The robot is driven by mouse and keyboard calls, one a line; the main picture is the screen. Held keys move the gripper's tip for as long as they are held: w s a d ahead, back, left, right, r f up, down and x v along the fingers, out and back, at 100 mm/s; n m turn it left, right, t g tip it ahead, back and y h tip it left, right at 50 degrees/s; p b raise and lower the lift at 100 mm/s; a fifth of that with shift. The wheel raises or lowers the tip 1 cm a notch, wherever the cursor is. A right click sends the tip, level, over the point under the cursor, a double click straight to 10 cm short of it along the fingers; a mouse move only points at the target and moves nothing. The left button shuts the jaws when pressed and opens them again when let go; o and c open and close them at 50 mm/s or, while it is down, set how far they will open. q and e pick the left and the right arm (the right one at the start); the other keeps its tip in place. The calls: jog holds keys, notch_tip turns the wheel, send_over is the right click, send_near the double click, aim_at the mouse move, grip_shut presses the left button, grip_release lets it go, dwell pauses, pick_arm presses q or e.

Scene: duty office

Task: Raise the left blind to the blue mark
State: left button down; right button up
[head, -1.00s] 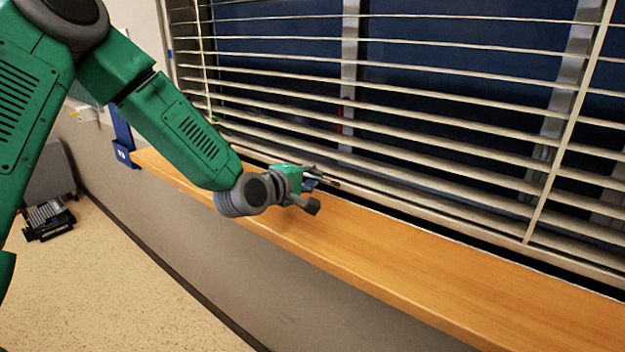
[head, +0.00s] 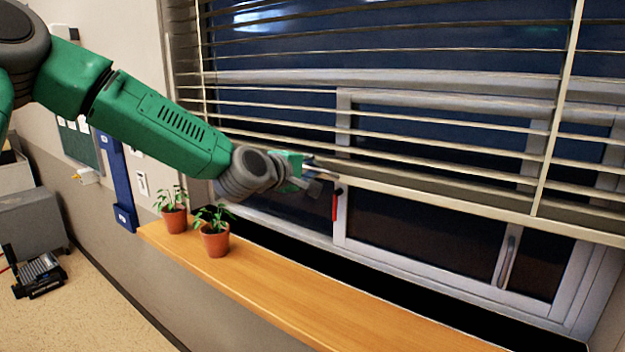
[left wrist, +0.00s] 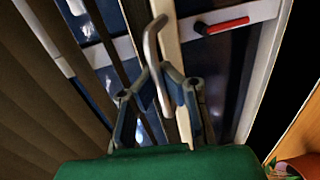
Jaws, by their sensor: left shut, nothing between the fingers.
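A slatted cream blind (head: 557,110) hangs across the window, its bottom rail (head: 450,203) well above the sill and sloping in the picture. My left gripper (head: 318,178) is at the rail's left part. A bent grey hook-like piece (left wrist: 152,45) stands between and beyond the fingers, beside a cream strip that looks like the rail. Whether the fingers touch it is unclear. A tall blue strip (head: 118,180) is on the wall at left; I cannot tell whether it bears the mark. My right gripper is out of view.
Two potted plants (head: 215,240) stand on the left end of the wooden sill (head: 290,293), below my left forearm. A red window handle (head: 335,205) is just below the gripper. The sill to the right is clear. A grey cabinet (head: 30,220) stands at far left.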

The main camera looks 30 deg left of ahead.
pick_arm(q)
jog(key=shift+d+r, duration=0.15)
jog(key=shift+r, duration=0.25)
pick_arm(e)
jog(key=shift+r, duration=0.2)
pick_arm(q)
jog(key=c, duration=1.6)
grip_release()
jog(key=shift+s, duration=0.1)
jog(key=shift+c, duration=0.2)
jog(key=shift+d+r, duration=0.1)
jog(key=shift+d, duration=0.1)
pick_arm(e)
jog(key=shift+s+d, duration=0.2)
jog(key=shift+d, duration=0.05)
pick_arm(q)
jog(key=shift+s, duration=0.1)
jog(key=v, duration=1.1)
jog(key=shift+s, duration=0.45)
jog(key=shift+a, duration=0.25)
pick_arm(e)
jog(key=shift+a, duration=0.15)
